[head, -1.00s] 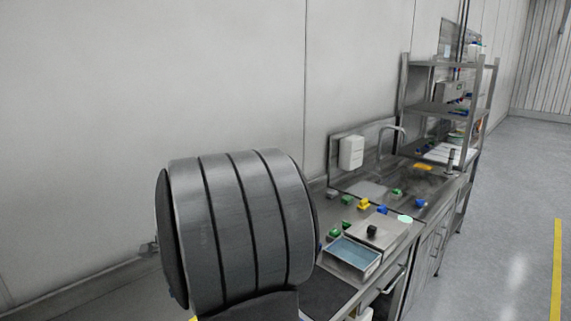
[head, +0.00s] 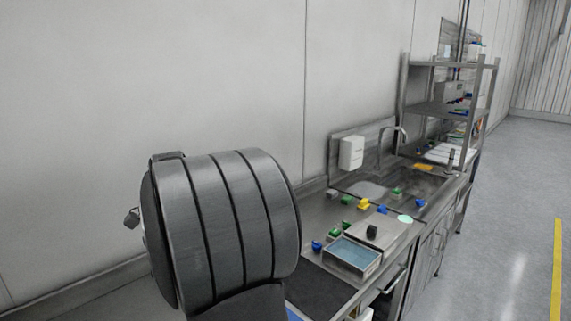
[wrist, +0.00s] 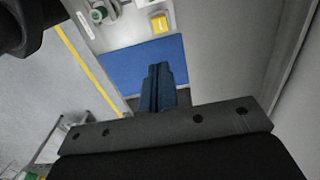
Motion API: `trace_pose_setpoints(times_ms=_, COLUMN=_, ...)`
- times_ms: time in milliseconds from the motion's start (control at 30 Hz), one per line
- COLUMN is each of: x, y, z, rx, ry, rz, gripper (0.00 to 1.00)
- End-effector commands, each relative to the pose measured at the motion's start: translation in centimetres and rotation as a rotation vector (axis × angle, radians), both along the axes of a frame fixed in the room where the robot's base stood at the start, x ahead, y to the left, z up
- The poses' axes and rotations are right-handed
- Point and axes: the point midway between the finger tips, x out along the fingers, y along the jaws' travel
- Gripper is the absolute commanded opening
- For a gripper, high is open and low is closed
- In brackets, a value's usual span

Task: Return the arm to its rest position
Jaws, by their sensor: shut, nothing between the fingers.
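My gripper (wrist: 158,72) shows in the wrist view as two dark blue fingers pressed together, with nothing between them. It points over a flat blue surface (wrist: 200,62) and touches nothing that I can see. In the head view a large grey ribbed link of my own arm fills the lower left. The gripper's fingers cannot be made out there.
A steel counter (head: 318,212) holds small coloured blocks, a blue-filled tray (head: 352,254) and a sink with a faucet (head: 388,138). A metal shelf rack (head: 440,108) stands behind. Open floor (head: 510,220) lies to the right. A wall (head: 200,80) rises behind my arm.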

Motion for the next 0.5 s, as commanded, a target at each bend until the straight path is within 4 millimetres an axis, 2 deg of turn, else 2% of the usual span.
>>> trace_pose_setpoints(times_ms=33, x=0.1, y=0.0, z=1.1, rx=0.002, ry=-0.004, rz=0.000, gripper=0.00)
trace_pose_setpoints(times_ms=200, x=-0.1, y=0.2, z=3.7, rx=0.018, ry=0.000, rz=0.002, gripper=0.00)
trace_pose_setpoints(times_ms=300, x=-0.3, y=0.5, z=2.7, rx=0.055, ry=0.010, rz=0.006, gripper=0.00)
trace_pose_setpoints(times_ms=500, x=-0.4, y=0.8, z=2.2, rx=0.088, ry=0.013, rz=0.011, gripper=0.00)
